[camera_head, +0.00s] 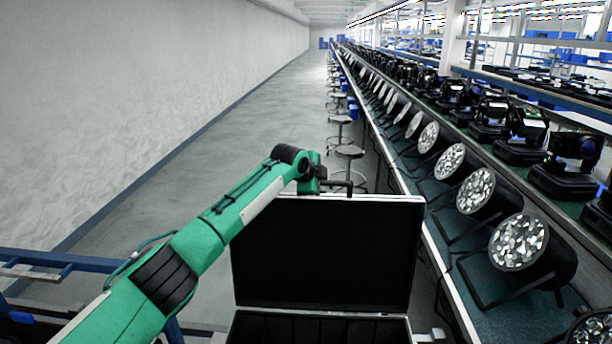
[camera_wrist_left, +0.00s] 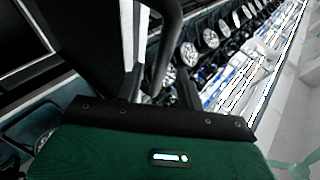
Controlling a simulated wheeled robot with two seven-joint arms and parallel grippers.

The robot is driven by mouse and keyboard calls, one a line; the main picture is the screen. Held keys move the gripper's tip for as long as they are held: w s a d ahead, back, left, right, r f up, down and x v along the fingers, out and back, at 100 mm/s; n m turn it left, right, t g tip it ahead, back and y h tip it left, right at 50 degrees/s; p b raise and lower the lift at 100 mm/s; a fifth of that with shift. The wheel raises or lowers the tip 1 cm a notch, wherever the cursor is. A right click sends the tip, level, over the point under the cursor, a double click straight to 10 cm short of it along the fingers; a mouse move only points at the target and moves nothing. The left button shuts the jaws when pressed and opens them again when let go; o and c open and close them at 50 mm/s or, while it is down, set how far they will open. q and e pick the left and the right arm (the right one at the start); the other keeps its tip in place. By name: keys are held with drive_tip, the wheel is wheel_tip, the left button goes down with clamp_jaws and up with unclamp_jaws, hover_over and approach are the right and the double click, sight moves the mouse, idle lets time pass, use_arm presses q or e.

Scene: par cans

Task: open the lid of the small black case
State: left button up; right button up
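The black case (camera_head: 322,312) stands at the bottom middle of the head view. Its lid (camera_head: 322,252) is raised and stands upright, with its dark inside facing me and a thin metal rim. Padded compartments show in the lower part, cut off by the frame. My left gripper (camera_head: 335,186) is at the lid's top edge. In the left wrist view its two dark fingers (camera_wrist_left: 161,88) are apart, with a curved black bar between or just beyond them. Whether they touch the lid is unclear. My right gripper is not in view.
A long green-topped bench (camera_head: 440,212) with several par cans (camera_head: 518,242) runs along the right, close to the case. Stools (camera_head: 349,153) stand beyond the lid. The floor (camera_head: 250,160) is clear to the left, with a blue rail (camera_head: 50,262) at the lower left.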

use_arm(q)
drive_tip(key=b+v, duration=0.3)
drive_tip(key=v, duration=0.7)
drive_tip(key=shift+r+b, duration=0.15)
drive_tip(key=shift+b, duration=0.15)
drive_tip(key=shift+s, duration=0.1)
